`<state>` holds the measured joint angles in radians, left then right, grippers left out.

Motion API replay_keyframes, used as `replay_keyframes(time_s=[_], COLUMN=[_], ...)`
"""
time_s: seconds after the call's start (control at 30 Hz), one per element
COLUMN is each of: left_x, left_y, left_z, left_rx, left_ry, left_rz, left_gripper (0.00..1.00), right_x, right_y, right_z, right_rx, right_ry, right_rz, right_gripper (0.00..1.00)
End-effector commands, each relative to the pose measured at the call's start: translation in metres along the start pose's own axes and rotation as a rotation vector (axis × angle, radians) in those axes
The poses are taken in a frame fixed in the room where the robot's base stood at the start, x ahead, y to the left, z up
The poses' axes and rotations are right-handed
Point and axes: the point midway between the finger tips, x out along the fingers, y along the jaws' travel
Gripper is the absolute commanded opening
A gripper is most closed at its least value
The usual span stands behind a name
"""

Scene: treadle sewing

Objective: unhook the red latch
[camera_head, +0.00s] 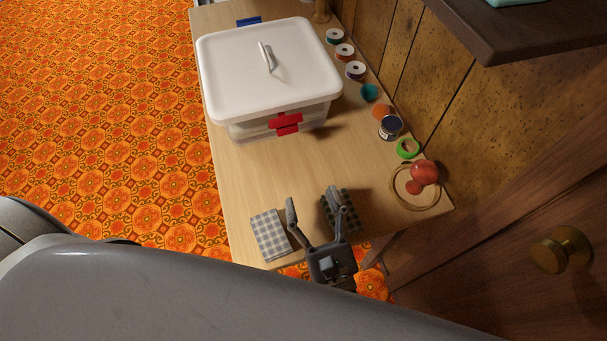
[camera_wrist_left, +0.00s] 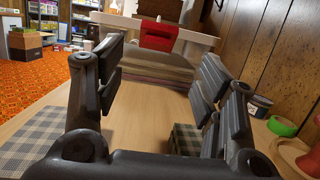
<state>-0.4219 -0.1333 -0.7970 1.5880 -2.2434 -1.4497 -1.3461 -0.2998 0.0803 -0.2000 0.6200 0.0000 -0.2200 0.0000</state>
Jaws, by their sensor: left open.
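A clear box (camera_head: 262,130) with a white lid (camera_head: 262,68) stands on the wooden table. A red latch (camera_head: 285,124) is on its near side, reaching from the lid rim over the wall. In the left wrist view the red latch (camera_wrist_left: 158,36) shows ahead, high between the fingers, with folded layers visible through the box wall below it. I cannot tell how firmly the latch is hooked. My left gripper (camera_head: 312,202) is open and empty above the table's near end, pointing toward the latch and well apart from it. My right gripper is not in view.
Checkered cloths (camera_head: 269,235) lie near the table's front edge, one partly under my left gripper. Thread spools, a dark tin (camera_head: 391,126), green tape (camera_head: 408,148) and a red pincushion-like object (camera_head: 424,172) line the wall side. The table (camera_head: 262,178) between gripper and box is clear.

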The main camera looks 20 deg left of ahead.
Motion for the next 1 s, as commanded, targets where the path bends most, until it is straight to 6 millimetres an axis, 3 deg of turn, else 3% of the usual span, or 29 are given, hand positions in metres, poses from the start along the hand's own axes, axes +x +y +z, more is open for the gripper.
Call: replay_keyframes(time_s=[0.1,0.27,1.0], left_x=[-0.015,-0.023,-0.023], left_y=[0.0,0.0,0.0], left_z=[0.003,0.006,0.006], left_rx=[0.001,0.0,0.0], left_ry=[0.001,0.0,0.0], left_rz=[-0.001,-0.001,-0.001], left_gripper=[0.62,0.62,0.62], right_x=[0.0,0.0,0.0], right_y=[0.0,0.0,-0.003], right_z=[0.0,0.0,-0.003], right_rx=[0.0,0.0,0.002], right_ry=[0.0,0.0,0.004], right_rz=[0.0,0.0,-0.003], right_gripper=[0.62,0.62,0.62])
